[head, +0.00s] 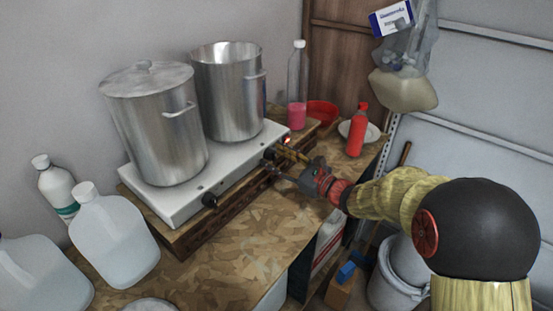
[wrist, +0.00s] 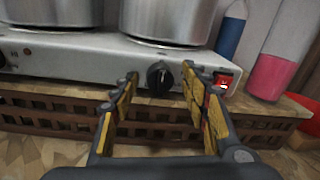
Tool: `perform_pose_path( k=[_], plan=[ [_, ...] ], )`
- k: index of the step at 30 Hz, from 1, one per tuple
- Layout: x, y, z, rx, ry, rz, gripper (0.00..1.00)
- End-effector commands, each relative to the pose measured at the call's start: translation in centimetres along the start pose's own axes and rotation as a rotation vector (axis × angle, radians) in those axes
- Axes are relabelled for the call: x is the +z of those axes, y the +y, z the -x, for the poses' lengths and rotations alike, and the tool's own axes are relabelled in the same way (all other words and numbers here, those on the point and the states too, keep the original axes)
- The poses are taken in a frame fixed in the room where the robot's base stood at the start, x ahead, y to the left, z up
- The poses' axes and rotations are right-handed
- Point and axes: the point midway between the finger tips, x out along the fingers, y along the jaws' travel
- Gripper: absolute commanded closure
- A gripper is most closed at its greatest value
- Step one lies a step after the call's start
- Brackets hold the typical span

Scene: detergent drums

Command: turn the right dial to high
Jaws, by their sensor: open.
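The right dial (wrist: 159,76) is a black round knob on the white front panel of the two-burner hotplate (head: 170,213). In the wrist view it sits between the tips of my gripper (wrist: 160,84). My gripper is open, its yellow-padded fingers on either side of the dial and no contact visible. Its pointer setting is too small to read. In the head view my gripper (head: 280,164) is at the right end of the hotplate's front and partly hides the right dial (head: 269,153). The left dial (head: 210,200) is also black, further left on the panel.
Two steel pots (head: 156,130) (head: 228,95) stand on the hotplate, which rests on a brown slatted base (wrist: 60,116). A red switch (wrist: 226,80) is right of the dial, near my right finger. A pink-filled bottle (head: 297,100) and red bottle (head: 358,130) stand beyond.

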Motion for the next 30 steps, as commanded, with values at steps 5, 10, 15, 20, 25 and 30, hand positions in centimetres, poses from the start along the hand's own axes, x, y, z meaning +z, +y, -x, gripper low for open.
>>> perform_pose_path(
  k=[5,10,15,20,25,30],
  plan=[
    [0.01,-0.01,0.03,0.0,0.0,0.0,0.57],
    [0.0,-0.01,0.04,0.0,0.0,0.0,0.67],
    [0.0,-0.01,0.04,0.0,0.0,0.0,0.76],
    [-0.01,-0.01,0.05,0.0,0.0,0.0,0.86],
    [-0.01,0.0,0.05,0.0,0.001,0.0,0.95],
    [-0.01,0.0,0.05,0.0,0.001,-0.002,0.98]
  ],
)
